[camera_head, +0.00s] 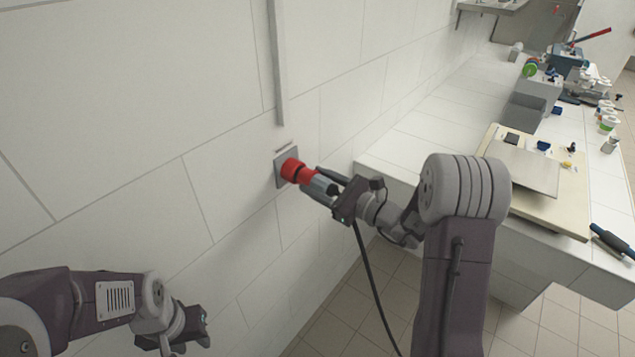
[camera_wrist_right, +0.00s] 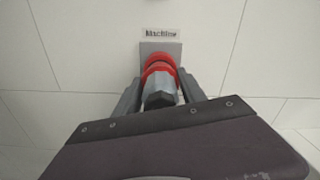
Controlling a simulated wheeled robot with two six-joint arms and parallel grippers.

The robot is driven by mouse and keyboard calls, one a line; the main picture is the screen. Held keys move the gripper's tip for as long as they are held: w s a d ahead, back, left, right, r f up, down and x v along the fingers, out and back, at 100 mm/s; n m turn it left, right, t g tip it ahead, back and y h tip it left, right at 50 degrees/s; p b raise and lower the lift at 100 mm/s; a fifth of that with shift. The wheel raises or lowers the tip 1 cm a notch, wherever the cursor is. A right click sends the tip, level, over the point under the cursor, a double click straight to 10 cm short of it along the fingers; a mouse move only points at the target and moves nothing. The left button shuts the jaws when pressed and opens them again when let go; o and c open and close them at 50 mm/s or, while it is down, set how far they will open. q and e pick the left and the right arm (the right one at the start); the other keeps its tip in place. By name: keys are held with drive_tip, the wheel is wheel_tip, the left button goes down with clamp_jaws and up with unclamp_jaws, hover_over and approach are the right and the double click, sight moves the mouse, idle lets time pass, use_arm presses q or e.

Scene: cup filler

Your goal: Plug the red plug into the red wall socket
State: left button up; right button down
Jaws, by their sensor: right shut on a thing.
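The red wall socket (camera_head: 291,169) sits on a grey plate on the white tiled wall. It also shows in the right wrist view (camera_wrist_right: 158,62), under a small label reading roughly "Machine". My right gripper (camera_head: 328,188) is shut on the plug (camera_head: 316,185), which has a grey body and a red front end (camera_wrist_right: 158,69). The plug points at the socket and its red end meets or overlaps the red socket; I cannot tell how deep it sits. My left gripper (camera_head: 190,335) is low at the left, away from the socket, and its jaws are unclear.
A black cable (camera_head: 371,285) hangs below my right gripper. A grey vertical conduit (camera_head: 278,65) runs down the wall above the socket. A white counter (camera_head: 420,135) at the right carries a board (camera_head: 560,205) and several small items. The tiled floor below is clear.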

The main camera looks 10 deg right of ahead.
sight(337, 192)
drive_tip(key=shift+b, duration=0.4)
idle(0.7)
drive_tip(key=shift+w+a, duration=0.3)
drive_tip(key=shift+w, duration=0.1)
idle(0.4)
drive_tip(key=c, duration=0.6)
unclamp_jaws()
drive_tip(key=b+v, duration=0.1)
drive_tip(key=v, duration=0.7)
drive_tip(key=shift+w, duration=0.1)
drive_tip(key=shift+s+d, duration=0.35)
drive_tip(key=shift+s, duration=0.2)
